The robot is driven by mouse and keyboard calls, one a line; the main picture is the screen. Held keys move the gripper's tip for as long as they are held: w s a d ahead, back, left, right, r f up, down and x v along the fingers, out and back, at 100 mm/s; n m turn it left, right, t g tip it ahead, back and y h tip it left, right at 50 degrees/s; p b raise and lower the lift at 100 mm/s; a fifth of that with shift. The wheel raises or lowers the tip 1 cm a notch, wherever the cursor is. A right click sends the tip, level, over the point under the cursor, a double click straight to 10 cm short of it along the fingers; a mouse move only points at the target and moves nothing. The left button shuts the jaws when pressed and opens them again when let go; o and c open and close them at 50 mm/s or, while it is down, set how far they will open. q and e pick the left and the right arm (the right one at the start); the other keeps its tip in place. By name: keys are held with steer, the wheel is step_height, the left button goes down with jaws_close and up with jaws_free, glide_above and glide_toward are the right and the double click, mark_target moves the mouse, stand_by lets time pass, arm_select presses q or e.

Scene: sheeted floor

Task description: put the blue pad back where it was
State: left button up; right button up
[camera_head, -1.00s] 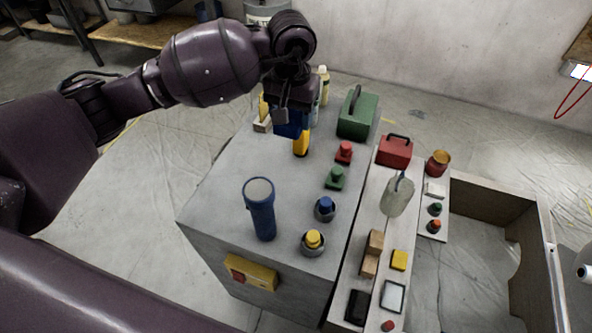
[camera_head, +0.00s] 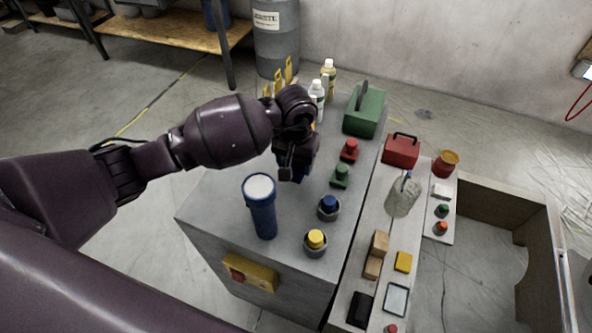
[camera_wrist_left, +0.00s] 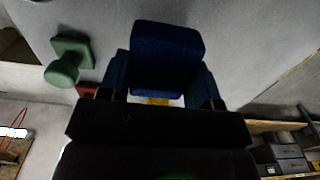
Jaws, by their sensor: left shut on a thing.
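My left gripper (camera_head: 296,174) is shut on the blue pad (camera_wrist_left: 168,50), a dark blue block with rounded edges. In the left wrist view the pad sits between the two fingers, with grey tabletop behind it. In the head view only a small blue edge (camera_head: 304,179) shows below the gripper; the hand hides the rest. The gripper is over the grey worktop (camera_head: 225,205), behind the blue cylinder and left of the green knob. I cannot tell whether the pad touches the top. My right gripper is not in view.
A tall blue cylinder (camera_head: 263,215) stands in front of the gripper. Green (camera_head: 340,177) and red (camera_head: 349,152) knobs stand to the right, with blue (camera_head: 328,206) and yellow (camera_head: 315,241) pegs in cups nearer. Bottles (camera_head: 317,98) and a green toolbox (camera_head: 364,112) stand behind. The left worktop is clear.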

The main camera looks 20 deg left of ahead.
mark_target(296, 170)
arm_select(q)
steer(key=shift+f+b, duration=0.3)
steer(key=shift+f, duration=1.6)
steer(key=shift+f, duration=0.15)
steer(key=o, duration=0.9)
steer(key=shift+r, duration=0.4)
step_height(296, 170, up, 11)
steer(key=shift+f+p, duration=0.15)
steer(key=shift+p, duration=0.7)
steer(key=shift+r, duration=0.45)
